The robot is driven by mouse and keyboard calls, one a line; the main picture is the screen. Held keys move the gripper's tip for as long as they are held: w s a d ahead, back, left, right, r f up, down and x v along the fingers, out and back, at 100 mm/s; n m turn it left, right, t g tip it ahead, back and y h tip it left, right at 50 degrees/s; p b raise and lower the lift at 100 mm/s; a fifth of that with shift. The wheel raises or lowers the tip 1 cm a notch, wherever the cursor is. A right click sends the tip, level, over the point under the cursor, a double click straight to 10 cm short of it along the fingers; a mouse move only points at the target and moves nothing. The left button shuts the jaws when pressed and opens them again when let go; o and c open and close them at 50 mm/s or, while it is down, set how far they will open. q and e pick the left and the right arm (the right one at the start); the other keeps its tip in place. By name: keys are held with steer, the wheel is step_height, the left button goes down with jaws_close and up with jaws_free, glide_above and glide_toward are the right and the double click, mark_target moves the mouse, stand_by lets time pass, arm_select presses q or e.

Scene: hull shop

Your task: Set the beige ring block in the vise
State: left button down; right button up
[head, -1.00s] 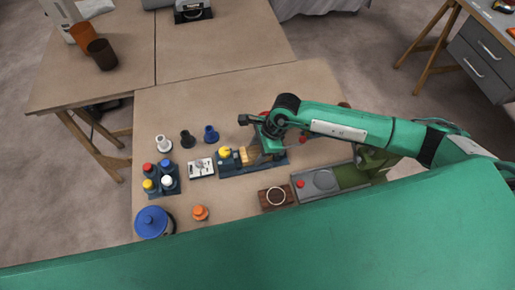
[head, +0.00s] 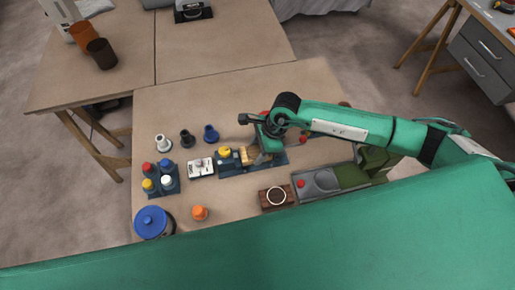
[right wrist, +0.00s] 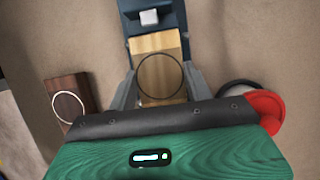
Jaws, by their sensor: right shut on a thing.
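The beige ring block (right wrist: 158,72) shows in the right wrist view as a pale wooden block with a thin dark ring on its face. My right gripper (right wrist: 161,84) is shut on it, one finger on each side. The dark blue vise (right wrist: 178,14) lies under and beyond the block. In the head view the block (head: 245,155) is over the vise (head: 235,170), partly hidden by the right gripper (head: 260,155). I cannot tell whether the block rests fully on the vise bed. My left gripper is not in view.
A dark brown block with a white ring (head: 275,197) lies in front of the vise. A grey-green machine (head: 335,180) stands to the right. A white switch box (head: 200,167), a rack of coloured caps (head: 162,181) and a blue-lidded jar (head: 153,223) stand to the left.

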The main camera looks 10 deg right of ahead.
mark_target(258, 151)
stand_by(0.5)
steer(key=shift+f+b, duration=0.7)
steer(key=shift+b, duration=0.15)
steer(key=o, duration=0.7)
steer(key=shift+r, duration=0.1)
steer(key=shift+o, duration=0.2)
steer(key=shift+p+v, duration=1.4)
steer(key=shift+v, duration=1.5)
steer(key=shift+p+v, duration=1)
steer(key=shift+v, duration=1.6)
